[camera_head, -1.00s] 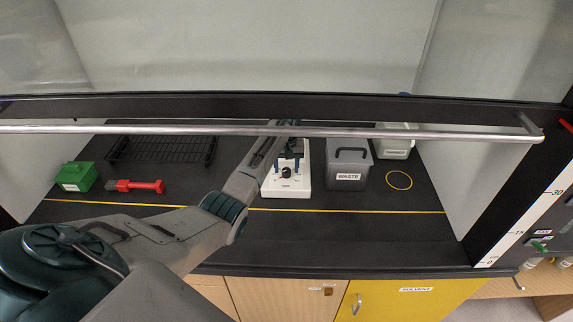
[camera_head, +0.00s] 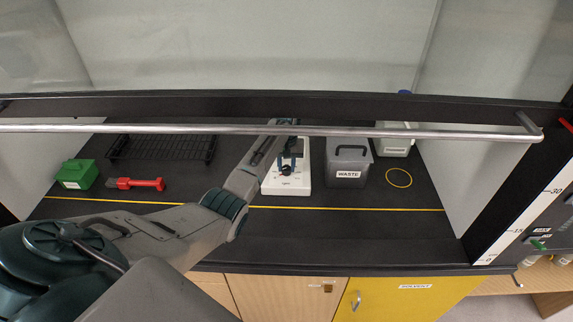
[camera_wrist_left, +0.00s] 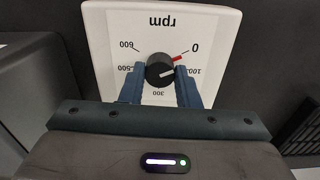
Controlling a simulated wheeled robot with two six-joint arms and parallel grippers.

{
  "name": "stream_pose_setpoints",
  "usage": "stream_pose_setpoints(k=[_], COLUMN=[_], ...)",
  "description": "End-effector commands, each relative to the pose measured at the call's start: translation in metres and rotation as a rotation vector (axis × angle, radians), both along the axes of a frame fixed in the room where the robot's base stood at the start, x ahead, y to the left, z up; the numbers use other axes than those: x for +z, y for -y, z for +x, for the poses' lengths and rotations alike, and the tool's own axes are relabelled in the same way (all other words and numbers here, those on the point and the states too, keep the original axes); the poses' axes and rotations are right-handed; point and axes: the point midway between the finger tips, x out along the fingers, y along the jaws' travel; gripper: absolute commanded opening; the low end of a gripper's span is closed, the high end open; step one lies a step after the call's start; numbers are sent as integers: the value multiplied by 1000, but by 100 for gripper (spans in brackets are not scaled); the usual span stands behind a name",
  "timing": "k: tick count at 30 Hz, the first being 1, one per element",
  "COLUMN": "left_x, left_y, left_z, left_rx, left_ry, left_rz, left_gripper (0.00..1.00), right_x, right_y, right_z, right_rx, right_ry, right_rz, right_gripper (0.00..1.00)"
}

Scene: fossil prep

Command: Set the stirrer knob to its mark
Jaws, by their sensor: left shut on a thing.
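The stirrer (camera_head: 287,187) is a white device on the dark bench inside the hood, with a black knob (camera_head: 286,171) on its face. In the left wrist view the knob (camera_wrist_left: 160,69) shows upside down, amid an rpm scale from 0 to 600. Its white pointer line is turned toward the 100 side. A short red mark (camera_wrist_left: 179,58) lies beside the knob, near the 0. My left gripper (camera_head: 289,164) is shut on the knob, one blue finger on each side; its fingers also show in the left wrist view (camera_wrist_left: 161,80). My right gripper is out of view.
A grey WASTE box (camera_head: 348,165) stands close to the stirrer's right, with a yellow ring (camera_head: 399,177) beyond it. A green box (camera_head: 78,174), a red-handled tool (camera_head: 145,184) and a black rack (camera_head: 165,148) are left. A metal rail (camera_head: 400,132) crosses in front.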

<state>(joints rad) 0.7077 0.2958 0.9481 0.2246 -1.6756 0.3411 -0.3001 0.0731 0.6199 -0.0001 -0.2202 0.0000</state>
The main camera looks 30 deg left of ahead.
Motion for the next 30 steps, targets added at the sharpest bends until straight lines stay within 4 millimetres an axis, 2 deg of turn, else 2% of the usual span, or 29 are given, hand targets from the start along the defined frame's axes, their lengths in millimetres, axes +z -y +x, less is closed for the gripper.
stream_pose_setpoints(k=[12,30], left_x=[3,2], left_y=[0,0], left_z=[1,1], left_rx=[-333,-903], left_ry=[1,3], left_rz=[0,2], left_gripper=[6,6], right_x=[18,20], right_y=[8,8], right_z=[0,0], right_rx=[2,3], right_ry=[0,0], right_rz=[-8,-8], right_gripper=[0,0])
